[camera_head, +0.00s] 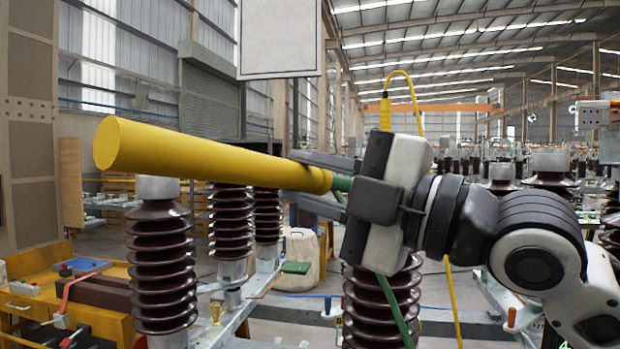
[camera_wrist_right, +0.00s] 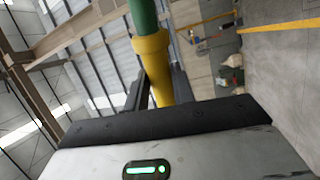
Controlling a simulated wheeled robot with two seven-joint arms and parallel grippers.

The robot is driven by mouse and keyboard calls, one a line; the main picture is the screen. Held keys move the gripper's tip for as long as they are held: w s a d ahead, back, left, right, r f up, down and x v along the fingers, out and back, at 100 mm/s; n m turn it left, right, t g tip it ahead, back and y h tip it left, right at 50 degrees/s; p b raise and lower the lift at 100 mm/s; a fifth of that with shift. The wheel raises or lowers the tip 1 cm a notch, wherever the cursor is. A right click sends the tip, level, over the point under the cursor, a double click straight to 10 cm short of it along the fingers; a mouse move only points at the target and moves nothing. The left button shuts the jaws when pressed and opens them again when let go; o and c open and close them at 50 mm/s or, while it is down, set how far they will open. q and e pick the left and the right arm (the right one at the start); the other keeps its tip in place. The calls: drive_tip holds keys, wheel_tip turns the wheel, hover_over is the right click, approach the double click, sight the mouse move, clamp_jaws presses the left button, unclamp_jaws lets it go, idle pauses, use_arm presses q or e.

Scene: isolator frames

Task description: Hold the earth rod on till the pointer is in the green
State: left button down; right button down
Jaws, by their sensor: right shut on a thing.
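My right gripper (camera_head: 312,180) is shut on the earth rod (camera_head: 215,160), a thick yellow rod with a green part beside the jaws. The rod lies nearly level, its wide yellow end at the left. In the right wrist view the yellow rod (camera_wrist_right: 156,72) and its green part (camera_wrist_right: 143,16) rise between the fingers. In the head view the rod passes in front of the metal cap of a brown ribbed insulator (camera_head: 160,250); I cannot tell whether they touch. No pointer or green band can be made out. My left gripper is not in view.
Another brown insulator (camera_head: 230,225) stands behind the rod. A wooden bench (camera_head: 100,300) with tools is at the lower left. A blank white panel (camera_head: 280,38) hangs above. Yellow and green cables hang near my right arm.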

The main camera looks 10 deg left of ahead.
sight(274, 179)
drive_tip(key=shift+w+d, duration=0.1)
drive_tip(key=shift+w, duration=0.1)
drive_tip(key=shift+s, duration=0.45)
drive_tip(key=s+b, duration=0.1)
drive_tip(key=s, duration=0.4)
drive_tip(key=shift+s, duration=2.15)
